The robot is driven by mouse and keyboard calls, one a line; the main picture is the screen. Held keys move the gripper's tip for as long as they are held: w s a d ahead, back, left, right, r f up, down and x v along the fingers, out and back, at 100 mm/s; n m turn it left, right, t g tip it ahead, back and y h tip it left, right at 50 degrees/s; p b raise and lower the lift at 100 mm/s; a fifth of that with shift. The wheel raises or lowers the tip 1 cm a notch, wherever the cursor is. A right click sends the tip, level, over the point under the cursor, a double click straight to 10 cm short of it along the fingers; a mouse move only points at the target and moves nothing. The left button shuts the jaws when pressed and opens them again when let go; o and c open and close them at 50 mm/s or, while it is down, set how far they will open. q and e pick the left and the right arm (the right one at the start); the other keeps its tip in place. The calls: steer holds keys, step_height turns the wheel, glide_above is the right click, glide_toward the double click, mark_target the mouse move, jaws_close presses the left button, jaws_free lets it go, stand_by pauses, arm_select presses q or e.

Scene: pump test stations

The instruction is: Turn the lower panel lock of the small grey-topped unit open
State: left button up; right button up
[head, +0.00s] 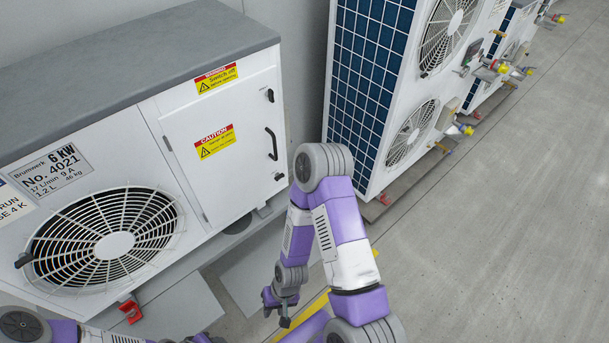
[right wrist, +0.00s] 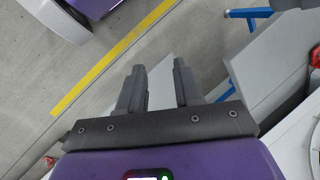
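The small grey-topped unit (head: 95,75) stands at the left in the head view. Its white side panel (head: 225,165) has a dark upper lock (head: 269,96), a black bar handle (head: 271,143) and a small dark lower lock (head: 278,177). The lower lock's exact turn is too small to tell. My right gripper (head: 277,308) hangs below and in front of the panel, apart from it, pointing down. In the right wrist view its two fingers (right wrist: 159,88) are apart with nothing between them. My left gripper is out of view; only parts of that arm show at the bottom left.
A taller unit with a blue grid side (head: 372,75) and fans stands to the right of the panel, with more units behind. Red feet (head: 131,311) and pipe fittings (head: 490,70) stick out. The grey floor (head: 510,220) at the right is clear.

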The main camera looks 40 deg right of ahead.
steer(key=w+r+m+t+y+b, duration=0.25)
steer(key=w+m+y, duration=0.2)
steer(key=m, duration=0.95)
steer(key=w+r+m+t+y+b, duration=0.1)
steer(key=w+m+t+y+b, duration=0.25)
steer(key=m, duration=1.05)
steer(key=m+t+h+b, duration=0.4)
steer(key=m+t+h, duration=0.75)
steer(key=m, duration=0.95)
glide_toward(281, 178)
steer(key=w, duration=0.7)
steer(key=shift+w+f+t+y+b, duration=0.25)
steer(key=shift+w+f+y+b, duration=0.1)
steer(key=shift+w, duration=0.45)
